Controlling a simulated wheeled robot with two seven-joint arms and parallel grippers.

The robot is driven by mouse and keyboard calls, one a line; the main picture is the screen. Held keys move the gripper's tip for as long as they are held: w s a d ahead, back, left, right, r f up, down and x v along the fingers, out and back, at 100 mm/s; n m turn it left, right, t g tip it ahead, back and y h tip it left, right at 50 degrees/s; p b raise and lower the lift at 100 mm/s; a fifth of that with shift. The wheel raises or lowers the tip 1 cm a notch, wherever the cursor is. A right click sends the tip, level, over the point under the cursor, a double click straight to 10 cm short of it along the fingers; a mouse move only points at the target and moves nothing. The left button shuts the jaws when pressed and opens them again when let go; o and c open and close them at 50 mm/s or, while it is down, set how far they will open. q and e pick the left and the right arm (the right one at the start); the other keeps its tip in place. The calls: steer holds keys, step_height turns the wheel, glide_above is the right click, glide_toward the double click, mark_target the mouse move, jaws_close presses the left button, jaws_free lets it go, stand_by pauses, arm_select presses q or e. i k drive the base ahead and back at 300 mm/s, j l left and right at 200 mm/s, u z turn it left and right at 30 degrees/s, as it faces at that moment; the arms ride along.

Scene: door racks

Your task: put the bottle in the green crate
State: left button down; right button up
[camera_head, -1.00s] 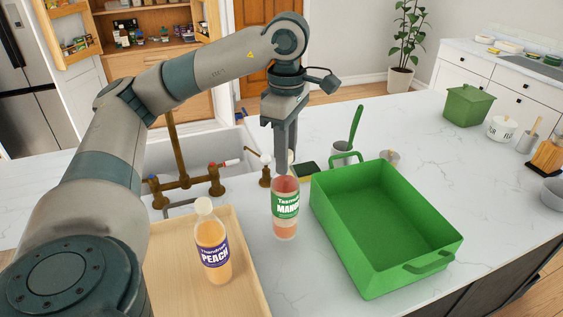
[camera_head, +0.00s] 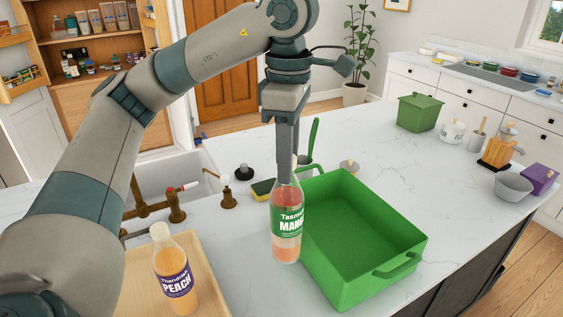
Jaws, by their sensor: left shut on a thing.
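A mango bottle (camera_head: 286,222) with a green label and pinkish-orange drink is upright in my left gripper (camera_head: 288,172), which is shut on its upper part. In this view the bottle overlaps the left wall of the green crate (camera_head: 345,283). Whether its base is clear of the counter is hard to tell. The crate is open-topped and its visible inside is empty. A second bottle, peach (camera_head: 175,272), with a purple label and white cap, stands on the wooden tray (camera_head: 208,290) at the lower left. My right gripper is out of view.
A sink with brass taps (camera_head: 175,205) lies left, behind the tray. A sponge (camera_head: 263,189) and a cup with a green-handled utensil (camera_head: 313,142) are behind the crate. A green lidded box (camera_head: 418,112) stands farther back. White counter (camera_head: 450,200) is clear to the crate's right.

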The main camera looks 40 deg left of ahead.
mark_target(353, 258)
steer(key=k+l, duration=0.75)
steer(key=k, duration=0.1)
